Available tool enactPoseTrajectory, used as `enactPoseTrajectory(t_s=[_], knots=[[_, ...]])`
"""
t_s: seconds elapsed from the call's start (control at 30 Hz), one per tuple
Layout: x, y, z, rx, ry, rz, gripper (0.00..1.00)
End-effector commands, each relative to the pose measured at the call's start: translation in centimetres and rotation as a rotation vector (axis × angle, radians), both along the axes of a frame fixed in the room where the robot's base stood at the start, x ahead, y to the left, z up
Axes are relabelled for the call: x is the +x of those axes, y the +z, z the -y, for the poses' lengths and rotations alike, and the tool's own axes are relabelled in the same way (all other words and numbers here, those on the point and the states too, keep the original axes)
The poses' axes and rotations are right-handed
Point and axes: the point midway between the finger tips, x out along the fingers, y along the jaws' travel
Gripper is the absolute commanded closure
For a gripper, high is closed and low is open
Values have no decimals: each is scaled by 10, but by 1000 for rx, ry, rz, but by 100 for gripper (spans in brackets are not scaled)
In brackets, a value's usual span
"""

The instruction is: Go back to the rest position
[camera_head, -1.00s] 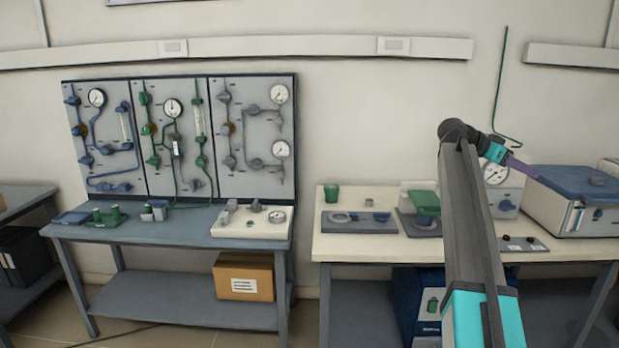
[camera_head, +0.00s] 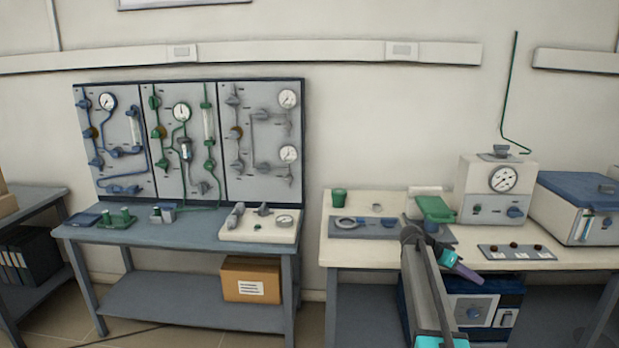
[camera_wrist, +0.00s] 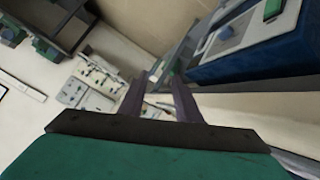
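My gripper (camera_head: 472,273) shows in the head view as a purple end beyond the teal wrist, low in front of the cream bench's front edge, over the blue box below. In the wrist view, my gripper (camera_wrist: 160,88) has two purple fingers with a gap between them. Nothing shows between the fingers, so it is open and empty. My dark grey arm link leans up from the bottom of the head view.
The cream bench (camera_head: 370,254) bears a white gauge unit (camera_head: 490,209), a blue-lidded box (camera_head: 575,226) and a green cup (camera_head: 339,198). A blue box (camera_head: 478,300) stands beneath it. The gauge-panel bench (camera_head: 185,234) is left; floor shows between its legs.

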Motion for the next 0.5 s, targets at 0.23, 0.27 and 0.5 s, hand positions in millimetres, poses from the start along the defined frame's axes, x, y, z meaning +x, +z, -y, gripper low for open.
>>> enactPoseTrajectory(t_s=[0.23,0.27,0.5], knots=[[-34,-93,-39,89,56,-116,70],[-39,-104,-43,100,63,-131,70],[-82,-184,-81,196,121,-248,70]])
